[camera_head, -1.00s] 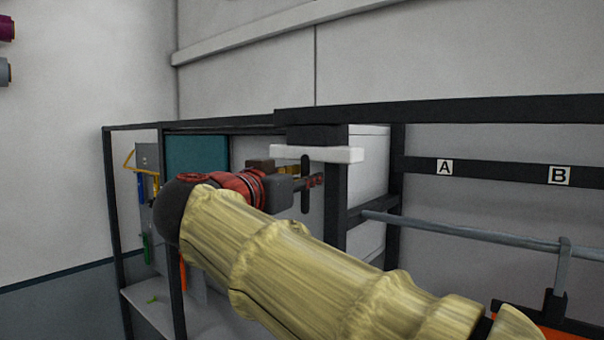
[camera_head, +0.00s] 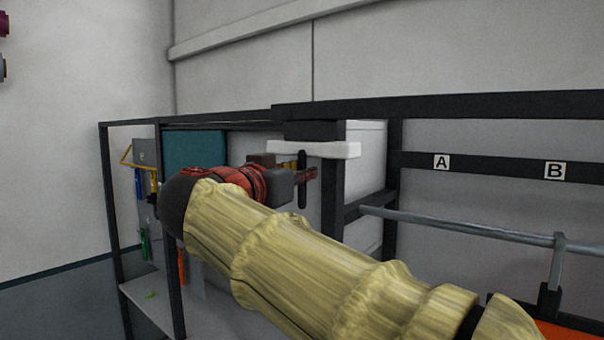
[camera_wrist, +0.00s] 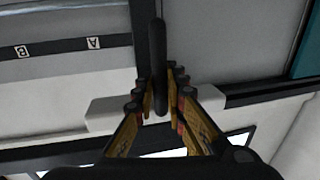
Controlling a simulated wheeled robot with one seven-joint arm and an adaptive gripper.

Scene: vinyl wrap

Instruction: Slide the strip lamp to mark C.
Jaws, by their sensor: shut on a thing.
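The strip lamp (camera_head: 318,150) is a white bar under a black block on the dark upper rail, with a thin black handle (camera_head: 302,190) hanging down. My gripper (camera_head: 307,176) is shut on this handle, just below the white bar. In the wrist view the handle (camera_wrist: 157,45) stands between the fingers of my gripper (camera_wrist: 160,92), and the white lamp bar (camera_wrist: 108,114) shows behind them. Mark A (camera_head: 441,162) and mark B (camera_head: 554,170) are white labels on the back rail, right of the lamp. Mark C is not seen in any view.
A dark upright post (camera_head: 332,205) stands close to the right of my gripper. A grey horizontal bar (camera_head: 450,226) runs below the marks. A teal panel (camera_head: 196,155) and a grey board (camera_head: 146,180) with hanging tools are at the left.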

